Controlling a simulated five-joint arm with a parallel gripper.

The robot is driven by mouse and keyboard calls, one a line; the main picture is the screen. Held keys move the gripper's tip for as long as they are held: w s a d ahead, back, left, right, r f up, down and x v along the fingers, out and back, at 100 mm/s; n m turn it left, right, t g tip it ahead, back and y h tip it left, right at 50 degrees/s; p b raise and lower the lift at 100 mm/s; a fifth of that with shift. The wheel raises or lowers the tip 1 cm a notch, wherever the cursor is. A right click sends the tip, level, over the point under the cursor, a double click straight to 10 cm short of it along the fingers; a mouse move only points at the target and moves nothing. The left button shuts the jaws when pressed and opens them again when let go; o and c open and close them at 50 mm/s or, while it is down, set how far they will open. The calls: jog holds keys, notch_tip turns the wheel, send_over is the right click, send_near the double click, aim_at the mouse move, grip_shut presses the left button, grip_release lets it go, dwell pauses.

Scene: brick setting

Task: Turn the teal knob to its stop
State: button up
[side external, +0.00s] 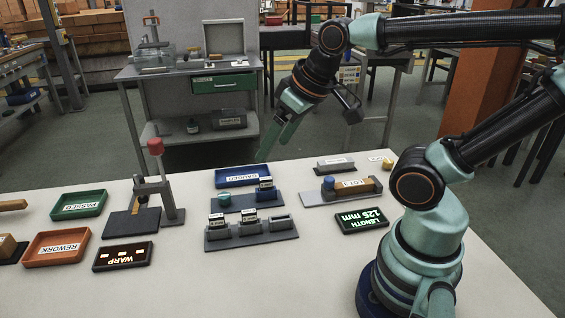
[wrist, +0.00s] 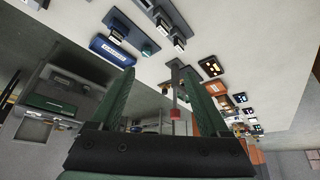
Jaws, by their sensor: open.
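The teal knob (side external: 224,197) sits at the left end of a dark plate (side external: 238,206) on the white table. A block with a white label (side external: 265,186) stands at the plate's right end. In the wrist view the knob (wrist: 147,50) shows small, beyond the left fingertip. My gripper (side external: 262,156) is raised above the table's far edge, behind and right of the knob and clear of it. Its two green fingers stand wide apart in the wrist view (wrist: 158,72), with nothing held between them.
A blue tray (side external: 242,177) lies just behind the knob's plate, and a grey rack (side external: 250,234) with labelled blocks lies in front. A red-topped upright stand (side external: 156,148) rises to the left. A lit length display (side external: 362,220) lies to the right. The front of the table is bare.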

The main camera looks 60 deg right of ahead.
jog(key=shift+c, duration=0.2)
jog(key=n+g, duration=0.6)
jog(key=n, duration=0.6)
send_over(224, 195)
notch_tip(224, 195, down, 12)
notch_tip(224, 195, down, 11)
jog(key=shift+f, duration=0.1)
grip_shut()
